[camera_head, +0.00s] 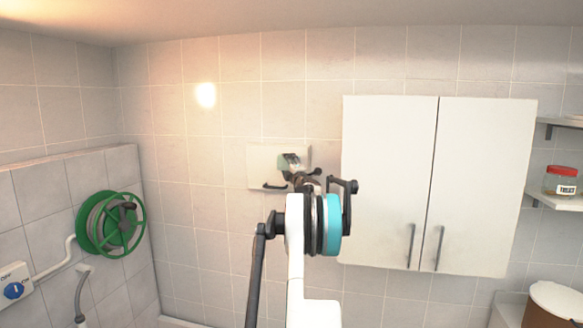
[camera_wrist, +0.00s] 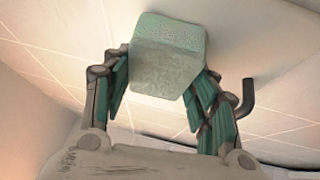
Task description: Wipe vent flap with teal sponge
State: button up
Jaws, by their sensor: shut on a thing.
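The vent flap (camera_head: 263,163) is a pale flat panel on the tiled wall, left of the white cabinet, with a dark handle (camera_head: 274,186) at its lower edge. My gripper (camera_head: 291,163) is in front of the flap's right part. In the wrist view my gripper (camera_wrist: 160,85) is shut on the teal sponge (camera_wrist: 168,50), a pale grey-green block between its fingers. The sponge (camera_head: 288,160) also shows small in the head view, over the flap. I cannot tell whether it touches the flap. My arm hides some wall below the flap.
A white two-door cabinet (camera_head: 390,170) stands close to the right of my gripper. A green hose reel (camera_head: 110,224) hangs on the left wall. A shelf at the far right holds a red-lidded jar (camera_head: 561,181). The wall left of the flap is clear.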

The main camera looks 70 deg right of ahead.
jog(key=shift+w+a+r+p, duration=0.1)
jog(key=shift+w+a+p, duration=0.05)
jog(key=shift+w, duration=1.4)
jog(key=shift+w+a+p, duration=0.1)
jog(key=shift+w+p, duration=0.05)
jog(key=shift+w, duration=1.4)
jog(key=shift+w+a, duration=0.2)
jog(key=shift+w, duration=1.7)
jog(key=shift+w+a+p, duration=0.1)
jog(key=shift+w+p, duration=0.25)
jog(key=shift+w, duration=0.2)
jog(key=shift+w+a+p, duration=0.15)
jog(key=shift+w+p, duration=0.15)
jog(key=shift+w, duration=2.35)
jog(key=shift+a, duration=0.1)
jog(key=shift+s+a+b, duration=0.2)
jog(key=shift+a+b, duration=0.5)
jog(key=shift+a, duration=0.8)
jog(key=shift+s+a+b, duration=0.2)
jog(key=shift+a+b, duration=0.45)
jog(key=shift+a, duration=0.8)
